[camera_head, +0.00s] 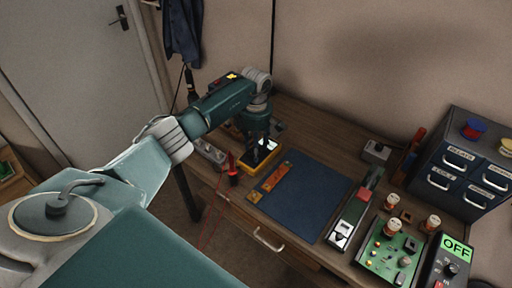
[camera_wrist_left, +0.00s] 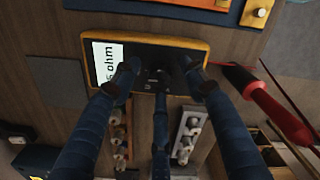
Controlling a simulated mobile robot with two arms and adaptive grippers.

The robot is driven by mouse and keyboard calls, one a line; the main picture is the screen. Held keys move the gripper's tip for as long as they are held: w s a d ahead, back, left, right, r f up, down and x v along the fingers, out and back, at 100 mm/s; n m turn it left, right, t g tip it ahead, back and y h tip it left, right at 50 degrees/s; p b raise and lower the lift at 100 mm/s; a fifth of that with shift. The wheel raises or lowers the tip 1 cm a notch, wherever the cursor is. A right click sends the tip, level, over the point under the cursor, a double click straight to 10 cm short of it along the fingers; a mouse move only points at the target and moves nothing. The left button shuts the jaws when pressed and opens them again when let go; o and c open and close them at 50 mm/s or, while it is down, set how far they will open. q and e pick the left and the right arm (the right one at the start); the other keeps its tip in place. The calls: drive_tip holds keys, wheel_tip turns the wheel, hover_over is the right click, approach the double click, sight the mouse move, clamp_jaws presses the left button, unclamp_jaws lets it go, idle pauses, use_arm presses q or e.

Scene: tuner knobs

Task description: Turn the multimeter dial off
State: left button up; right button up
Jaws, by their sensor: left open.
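The multimeter, with a yellow case (camera_head: 263,166), lies at the left end of the workbench, partly hidden under my left gripper (camera_head: 259,147). In the left wrist view the multimeter (camera_wrist_left: 203,47) has a dark face and a white display (camera_wrist_left: 108,64) with sideways text that includes "ohm". The left gripper (camera_wrist_left: 160,72) is open, its fingers spread over the face around a dark dial (camera_wrist_left: 158,74). The dial is partly hidden, and I cannot tell its pointer's direction or whether a finger touches it. My right gripper is not in view.
A red probe (camera_wrist_left: 268,108) lies beside the multimeter. A power strip (camera_wrist_left: 187,135) is near the fingers. A blue mat (camera_head: 300,203) fills the bench middle. At the right are a green circuit board (camera_head: 390,249), a box showing "OFF" (camera_head: 455,247) and a drawer cabinet (camera_head: 462,165).

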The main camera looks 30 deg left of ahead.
use_arm(q)
clamp_jaws()
